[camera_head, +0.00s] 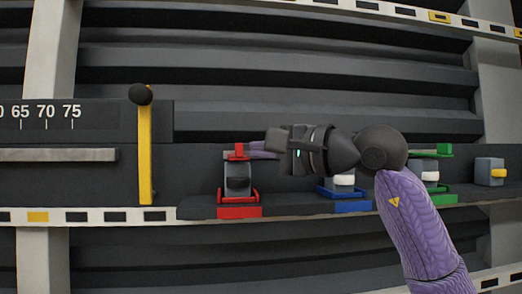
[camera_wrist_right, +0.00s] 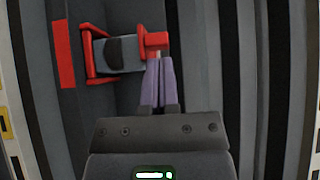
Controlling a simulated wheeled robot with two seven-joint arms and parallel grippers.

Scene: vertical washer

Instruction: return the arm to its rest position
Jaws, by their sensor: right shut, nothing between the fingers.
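My right gripper (camera_head: 262,150) comes in from the lower right on a purple arm and points left. In the wrist view its two purple fingers (camera_wrist_right: 158,62) are together, with nothing between them. The fingertips are at the red top piece (camera_wrist_right: 157,39) of the red-framed fixture (camera_head: 238,183); I cannot tell whether they touch. That fixture holds a dark round part (camera_wrist_right: 113,51). My left gripper is not in view.
A blue-based fixture (camera_head: 345,203) and a green one (camera_head: 440,187) sit to the right, partly hidden by my arm. A grey block with a yellow knob (camera_head: 497,173) is farther right. A yellow lever (camera_head: 145,155) stands left, beside a numbered scale (camera_head: 50,124).

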